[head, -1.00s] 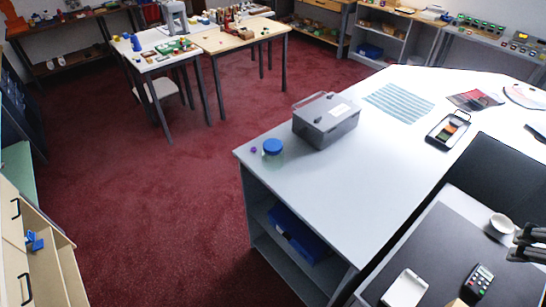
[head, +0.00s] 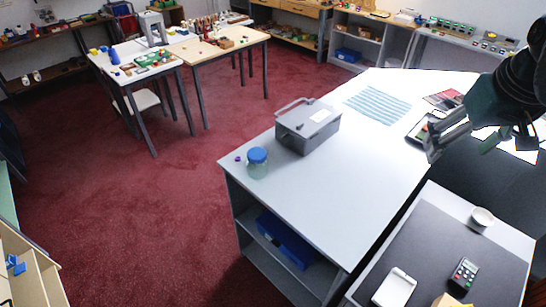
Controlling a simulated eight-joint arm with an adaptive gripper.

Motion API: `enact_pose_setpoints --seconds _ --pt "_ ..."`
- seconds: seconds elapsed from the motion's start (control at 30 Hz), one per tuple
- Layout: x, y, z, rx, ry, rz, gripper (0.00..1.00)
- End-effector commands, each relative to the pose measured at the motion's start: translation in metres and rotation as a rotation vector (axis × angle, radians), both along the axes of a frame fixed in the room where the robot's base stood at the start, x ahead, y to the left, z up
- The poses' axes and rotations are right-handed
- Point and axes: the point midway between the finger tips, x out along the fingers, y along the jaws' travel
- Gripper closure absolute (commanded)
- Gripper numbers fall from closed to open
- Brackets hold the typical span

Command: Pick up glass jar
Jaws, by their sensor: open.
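The glass jar (head: 257,168) is small and clear with a blue lid. It stands upright on the white counter (head: 315,205), near the counter's far left corner. My gripper (head: 432,150) is at the right of the head view, above the right part of the counter, well apart from the jar. Its fingers point left and down, open, with nothing seen between them. A grey box with a handle (head: 307,126) stands just to the right of and behind the jar.
A small purple item (head: 237,158) lies left of the jar. A striped blue sheet (head: 378,104) lies flat behind the box. A black tray (head: 418,131) is partly hidden by my gripper. The counter in front of the jar is clear. A lower desk holds a cup (head: 482,217) and a card reader (head: 464,273).

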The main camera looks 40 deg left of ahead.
Motion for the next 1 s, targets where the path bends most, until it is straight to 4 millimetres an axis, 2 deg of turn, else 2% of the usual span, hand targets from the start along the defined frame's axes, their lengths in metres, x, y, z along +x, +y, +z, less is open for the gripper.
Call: enact_pose_setpoints --seconds 0.03,0.5,0.77,1.0 --pt "0.005 0.015 0.002 -0.006 0.005 0.026 0.3" --pt "0.027 0.143 0.002 -0.076 0.063 0.264 0.3" --pt "0.028 0.219 -0.006 -0.114 0.091 0.397 0.3" --pt "0.021 0.291 -0.019 -0.151 0.118 0.519 0.3"
